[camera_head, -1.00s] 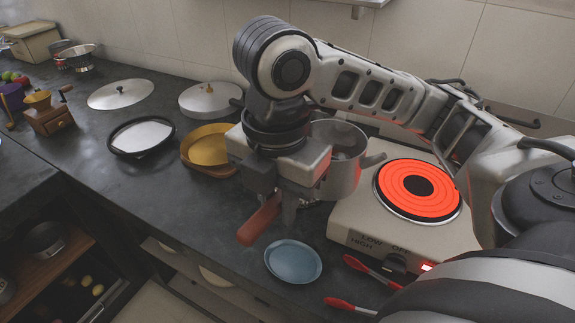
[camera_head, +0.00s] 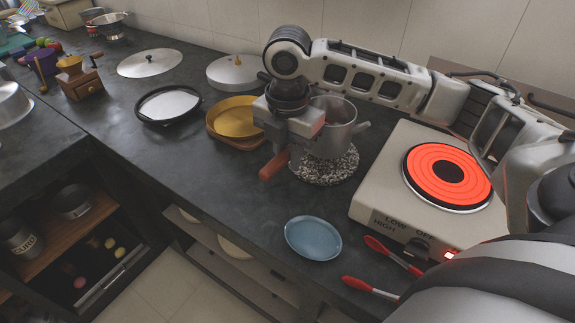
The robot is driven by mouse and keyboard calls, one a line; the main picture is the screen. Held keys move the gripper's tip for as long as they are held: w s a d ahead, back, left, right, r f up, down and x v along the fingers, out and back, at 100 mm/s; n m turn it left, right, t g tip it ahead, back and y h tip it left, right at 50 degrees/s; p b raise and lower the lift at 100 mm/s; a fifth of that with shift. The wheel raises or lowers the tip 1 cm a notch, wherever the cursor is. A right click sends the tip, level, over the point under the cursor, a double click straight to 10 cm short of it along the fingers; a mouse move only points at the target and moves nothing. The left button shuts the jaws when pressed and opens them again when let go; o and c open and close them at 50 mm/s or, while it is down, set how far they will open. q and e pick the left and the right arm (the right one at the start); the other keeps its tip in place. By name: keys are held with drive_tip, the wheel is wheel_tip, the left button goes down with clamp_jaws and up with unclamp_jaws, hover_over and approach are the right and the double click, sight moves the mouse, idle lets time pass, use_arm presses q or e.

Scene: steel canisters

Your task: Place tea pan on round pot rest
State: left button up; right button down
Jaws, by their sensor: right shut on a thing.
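The tea pan (camera_head: 332,136) is a steel pot with a spout at its right and a reddish-brown handle (camera_head: 274,165) at its left front. My right gripper (camera_head: 289,146) is shut on the handle near the pan. The pan looks upright. The round pot rest (camera_head: 326,173) is a speckled pebble mat directly beneath the pan. The pan covers the rear part of the rest. I cannot tell whether the pan's base touches it. My left gripper is not in view.
The hot plate (camera_head: 372,190) with its glowing red burner (camera_head: 447,174) is close on the right. A yellow pan (camera_head: 236,117) is close on the left. A blue plate (camera_head: 313,238) and red-handled tongs (camera_head: 391,255) lie in front. Counter farther left front is clear.

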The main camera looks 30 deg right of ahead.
drive_tip(key=f, duration=0.3)
drive_tip(key=shift+w+d+f, duration=0.15)
drive_tip(key=shift+w+f, duration=0.2)
drive_tip(key=shift+f, duration=0.05)
drive_tip(key=c, duration=1.3)
unclamp_jaws()
drive_tip(key=shift+f, duration=0.15)
wheel_tip(320, 180, up, 12)
drive_tip(key=shift+r+p, duration=0.15)
drive_tip(key=shift+p, duration=0.15)
